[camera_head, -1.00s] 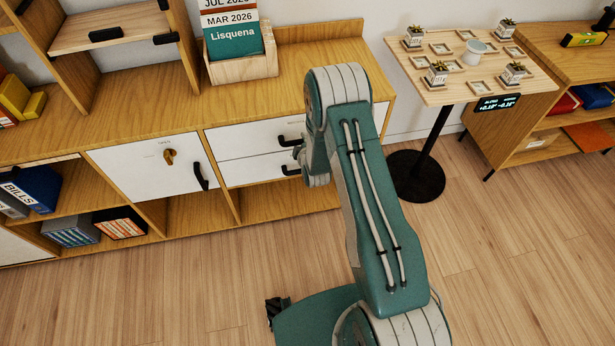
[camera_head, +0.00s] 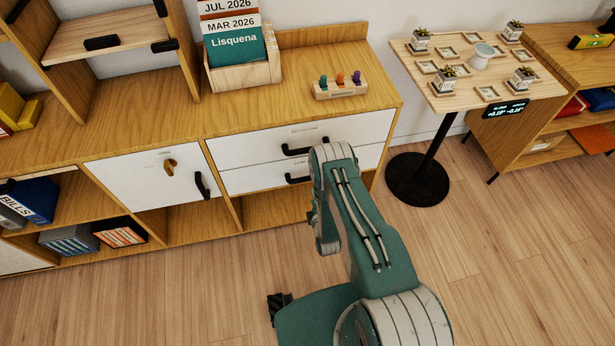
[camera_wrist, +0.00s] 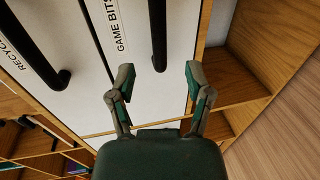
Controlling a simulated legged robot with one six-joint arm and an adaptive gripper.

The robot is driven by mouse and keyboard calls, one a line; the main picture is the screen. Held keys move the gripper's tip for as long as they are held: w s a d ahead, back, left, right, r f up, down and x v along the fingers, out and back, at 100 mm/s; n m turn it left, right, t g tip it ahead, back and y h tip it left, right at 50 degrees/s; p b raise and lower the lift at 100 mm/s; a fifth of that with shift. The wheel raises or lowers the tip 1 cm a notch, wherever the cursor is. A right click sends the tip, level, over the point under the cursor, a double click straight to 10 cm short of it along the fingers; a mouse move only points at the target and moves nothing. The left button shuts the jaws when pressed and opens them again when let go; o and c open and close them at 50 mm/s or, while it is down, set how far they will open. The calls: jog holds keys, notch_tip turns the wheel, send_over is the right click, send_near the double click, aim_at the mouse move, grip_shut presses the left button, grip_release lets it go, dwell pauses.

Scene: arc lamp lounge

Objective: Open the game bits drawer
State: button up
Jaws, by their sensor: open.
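The game bits drawer (camera_head: 243,179) is the lower of two white drawer fronts in the wooden cabinet and looks closed. Its black handle (camera_head: 296,180) is partly covered by my arm in the head view. In the wrist view, the drawer front (camera_wrist: 135,60) carries a "GAME BITS" label (camera_wrist: 120,30), with the black handle (camera_wrist: 157,35) beside it. My gripper (camera_wrist: 158,77) is open and empty. Its fingertips lie to either side of the handle's near end; contact cannot be told. In the head view my arm hides the gripper.
The upper drawer (camera_head: 235,150), labelled "RECYC…", has its own black handle (camera_wrist: 35,45) nearby. An open shelf (camera_head: 270,208) lies below the drawers. A peg block (camera_head: 340,90) stands on the cabinet top. A small table (camera_head: 440,98) with plants is at right. The floor in front is clear.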

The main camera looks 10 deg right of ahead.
aim_at(308, 179)
jog(key=x, duration=1)
jog(key=shift+w, duration=0.1)
grip_shut()
